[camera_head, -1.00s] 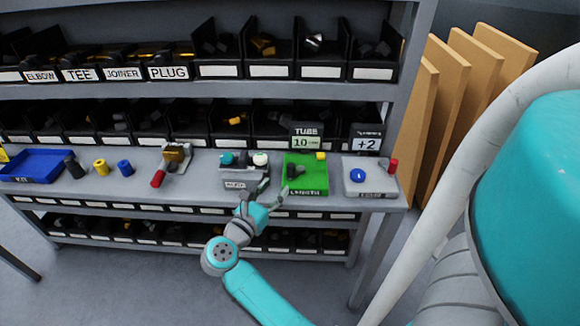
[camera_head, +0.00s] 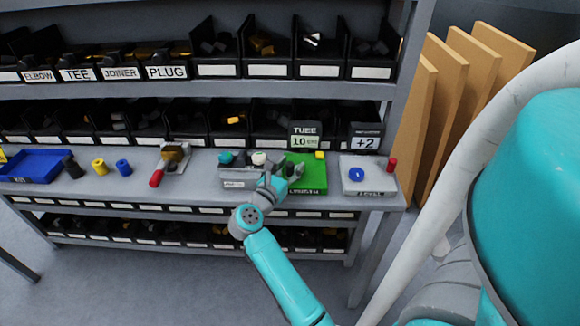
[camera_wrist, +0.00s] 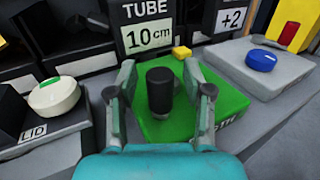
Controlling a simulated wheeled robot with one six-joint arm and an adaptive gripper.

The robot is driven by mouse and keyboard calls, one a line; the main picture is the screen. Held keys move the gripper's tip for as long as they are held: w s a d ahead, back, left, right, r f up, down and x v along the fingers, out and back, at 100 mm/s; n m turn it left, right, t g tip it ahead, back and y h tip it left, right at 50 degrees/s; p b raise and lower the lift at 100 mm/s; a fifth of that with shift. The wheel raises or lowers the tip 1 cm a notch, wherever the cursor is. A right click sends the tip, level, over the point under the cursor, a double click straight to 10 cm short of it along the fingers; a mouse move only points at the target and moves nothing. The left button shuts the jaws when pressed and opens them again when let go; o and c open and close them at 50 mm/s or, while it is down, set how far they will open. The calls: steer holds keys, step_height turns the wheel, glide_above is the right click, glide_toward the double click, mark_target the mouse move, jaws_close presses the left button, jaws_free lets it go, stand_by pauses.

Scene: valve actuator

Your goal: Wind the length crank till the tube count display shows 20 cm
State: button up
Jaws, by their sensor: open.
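The length crank is a black upright knob (camera_wrist: 160,90) on a green block (camera_wrist: 222,100) in the wrist view. The green block (camera_head: 314,176) also shows in the head view, with the crank mostly hidden by my gripper. The tube display (camera_wrist: 147,35) behind it reads 10 cm; it also shows in the head view (camera_head: 305,135). My gripper (camera_wrist: 160,95) is open, with one finger on each side of the black knob.
A grey box with a white-green button (camera_wrist: 54,96) and a LID label is left of the green block. A grey block with a blue button (camera_wrist: 261,60) and a red piece is on the right, below a +2 display (camera_wrist: 232,18). A yellow piece (camera_wrist: 182,53) sits at the green block's back.

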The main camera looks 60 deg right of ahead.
jaws_close()
steer(key=shift+w+d+m+g, duration=0.1)
steer(key=shift+w+m+g, duration=0.15)
steer(key=shift+m+g, duration=0.35)
steer(key=shift+w+d+m+g, duration=0.1)
steer(key=shift+w+m+g, duration=0.15)
steer(key=shift+g, duration=0.55)
steer(key=shift+w+d+m+g+y, duration=0.1)
steer(key=shift+m+g+y, duration=0.4)
steer(key=shift+m+g, duration=0.4)
steer(key=shift+w+d+m+g+y, duration=0.1)
steer(key=shift+m+g+y, duration=0.45)
steer(key=shift+g, duration=0.65)
jaws_free()
steer(key=v, duration=1.2)
steer(key=shift+f, duration=0.1)
